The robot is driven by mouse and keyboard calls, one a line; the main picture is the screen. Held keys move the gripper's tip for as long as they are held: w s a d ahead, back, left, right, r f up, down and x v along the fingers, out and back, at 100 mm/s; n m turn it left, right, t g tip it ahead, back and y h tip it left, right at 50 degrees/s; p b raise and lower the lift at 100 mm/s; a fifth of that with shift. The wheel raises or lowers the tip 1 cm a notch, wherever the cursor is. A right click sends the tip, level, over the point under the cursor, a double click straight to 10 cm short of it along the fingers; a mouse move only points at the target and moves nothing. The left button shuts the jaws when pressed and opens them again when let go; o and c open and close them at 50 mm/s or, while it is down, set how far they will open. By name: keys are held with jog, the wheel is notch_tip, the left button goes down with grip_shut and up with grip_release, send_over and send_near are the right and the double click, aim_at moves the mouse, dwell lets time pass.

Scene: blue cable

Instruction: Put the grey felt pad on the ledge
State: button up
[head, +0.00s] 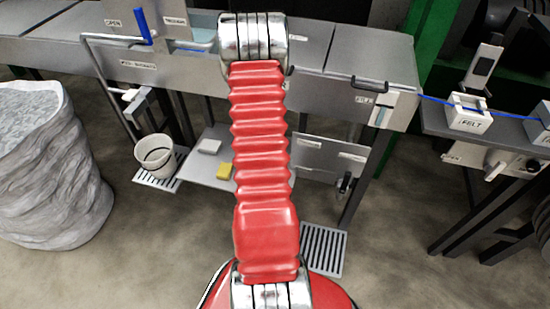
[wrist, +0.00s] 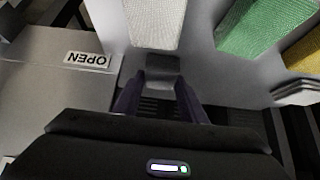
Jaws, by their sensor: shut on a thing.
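In the wrist view my gripper (wrist: 158,88) reaches up from the bottom edge, its two dark fingers apart with a small plain grey piece (wrist: 162,70) between their tips. This looks like the grey felt pad, held by the fingers; its lower part is hard to make out. In the head view my red arm hides the gripper and the pad. A pale grey surface (wrist: 215,75) lies around the fingertips in the wrist view. I cannot tell which surface is the ledge.
In the wrist view a whitish textured block (wrist: 155,22), a green block (wrist: 248,28) and a yellow block (wrist: 306,50) lie beyond the fingertips. An OPEN label (wrist: 87,60) is left. In the head view a blue cable (head: 435,99) runs to a white FELT block (head: 468,122).

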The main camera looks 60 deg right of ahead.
jog(key=o, duration=1)
jog(key=shift+f, duration=0.1)
jog(key=shift+a+r, duration=0.25)
jog(key=shift+r, duration=0.3)
jog(key=v, duration=1.1)
dwell(0.3)
